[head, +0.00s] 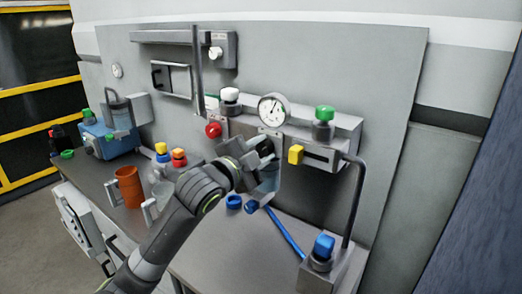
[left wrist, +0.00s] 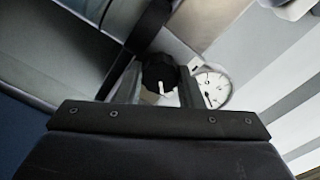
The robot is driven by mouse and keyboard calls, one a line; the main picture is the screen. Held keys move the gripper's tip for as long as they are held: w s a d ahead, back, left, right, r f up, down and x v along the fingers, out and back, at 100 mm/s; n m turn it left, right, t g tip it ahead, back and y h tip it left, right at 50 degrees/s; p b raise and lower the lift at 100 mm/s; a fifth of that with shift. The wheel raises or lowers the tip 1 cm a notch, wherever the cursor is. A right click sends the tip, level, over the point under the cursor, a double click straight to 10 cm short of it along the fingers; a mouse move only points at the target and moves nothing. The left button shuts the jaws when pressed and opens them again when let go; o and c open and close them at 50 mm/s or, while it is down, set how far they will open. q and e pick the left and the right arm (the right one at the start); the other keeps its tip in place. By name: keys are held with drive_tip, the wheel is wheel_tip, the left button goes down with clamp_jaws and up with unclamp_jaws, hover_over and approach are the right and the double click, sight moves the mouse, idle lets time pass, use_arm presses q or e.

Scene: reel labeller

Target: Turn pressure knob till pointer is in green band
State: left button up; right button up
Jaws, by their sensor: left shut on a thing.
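The black pressure knob (left wrist: 158,72) sits between the two fingers of my left gripper (left wrist: 160,84) in the left wrist view, with a white mark on its face. My left gripper (head: 264,152) is shut on it, just below the round pressure gauge (head: 273,109) in the head view. There the gripper mostly hides the knob. The gauge also shows in the left wrist view (left wrist: 215,90), right beside a finger. It has a white face and a dark pointer; I cannot make out a green band or tell the pointer's exact reading. My right gripper is not in view.
A red knob (head: 213,130), a white knob (head: 229,94), a green knob (head: 324,113) and a yellow knob (head: 295,154) surround the gripper closely. A bent grey pipe (head: 355,200) stands at right. An orange mug (head: 130,186) stands on the bench at left.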

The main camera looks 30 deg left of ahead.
use_arm(q)
drive_tip(key=o, duration=1)
drive_tip(key=shift+s, duration=0.15)
drive_tip(key=shift+s, duration=0.3)
drive_tip(key=s+a+p, duration=0.2)
drive_tip(key=s+p, duration=1)
drive_tip(key=s, duration=0.4)
drive_tip(key=shift+s+a, duration=0.2)
